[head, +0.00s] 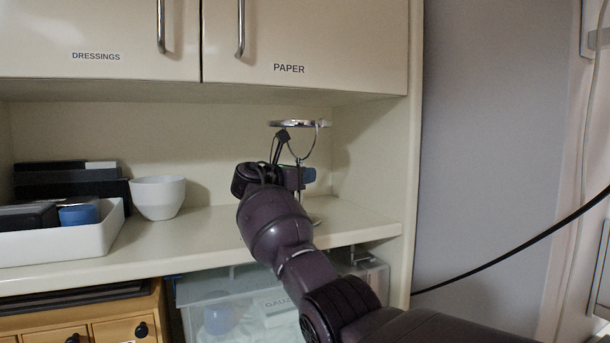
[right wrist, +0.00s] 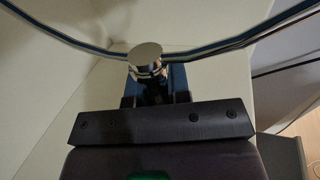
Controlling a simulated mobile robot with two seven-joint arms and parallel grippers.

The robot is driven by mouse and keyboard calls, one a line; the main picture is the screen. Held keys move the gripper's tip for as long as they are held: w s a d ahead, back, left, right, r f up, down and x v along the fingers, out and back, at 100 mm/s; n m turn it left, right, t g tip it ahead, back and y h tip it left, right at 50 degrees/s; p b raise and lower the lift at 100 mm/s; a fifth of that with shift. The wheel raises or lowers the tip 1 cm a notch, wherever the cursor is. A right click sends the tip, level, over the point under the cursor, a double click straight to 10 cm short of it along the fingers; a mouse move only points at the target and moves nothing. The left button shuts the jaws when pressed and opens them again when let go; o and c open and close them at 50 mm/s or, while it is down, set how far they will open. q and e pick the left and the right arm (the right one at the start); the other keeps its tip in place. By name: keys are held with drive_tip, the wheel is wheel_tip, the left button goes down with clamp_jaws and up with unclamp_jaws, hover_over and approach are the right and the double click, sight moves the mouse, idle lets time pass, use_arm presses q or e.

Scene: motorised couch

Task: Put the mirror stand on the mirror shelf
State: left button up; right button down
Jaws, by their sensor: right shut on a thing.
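The mirror stand (head: 301,124) is a chrome stand with a round mirror tilted nearly flat on top, a curved bracket and a thin stem. It is upright at the right end of the cream shelf (head: 215,222) under the cabinets. My right gripper (head: 307,175) reaches in over the shelf and is shut on the stem. The stem's lower part is mostly hidden behind my arm; I cannot tell whether the base touches the shelf. In the right wrist view, a shiny round knob of the stand (right wrist: 145,52) shows between the fingers (right wrist: 155,85), with the mirror rim crossing above. My left gripper is not in view.
A white bowl (head: 158,197) and a white tray (head: 70,242) with dark boxes and a blue item stand left on the shelf. Closed cabinets (head: 300,40) hang above. A clear plastic bin (head: 225,300) is below. The shelf between bowl and gripper is clear.

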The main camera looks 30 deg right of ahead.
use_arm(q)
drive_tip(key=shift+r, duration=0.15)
use_arm(e)
drive_tip(key=c, duration=1)
unclamp_jaws()
drive_tip(key=shift+o, duration=0.3)
drive_tip(key=shift+f, duration=0.2)
drive_tip(key=o, duration=0.9)
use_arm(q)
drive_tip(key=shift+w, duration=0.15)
use_arm(e)
drive_tip(key=shift+o, duration=0.2)
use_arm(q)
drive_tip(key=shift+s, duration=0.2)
use_arm(e)
drive_tip(key=shift+r, duration=0.1)
drive_tip(key=shift+a, duration=0.1)
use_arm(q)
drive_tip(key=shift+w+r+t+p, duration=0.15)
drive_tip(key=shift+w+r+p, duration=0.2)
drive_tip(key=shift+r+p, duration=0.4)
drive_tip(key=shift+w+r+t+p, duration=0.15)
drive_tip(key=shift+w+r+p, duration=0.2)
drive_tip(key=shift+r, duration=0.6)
use_arm(e)
drive_tip(key=shift+v, duration=2)
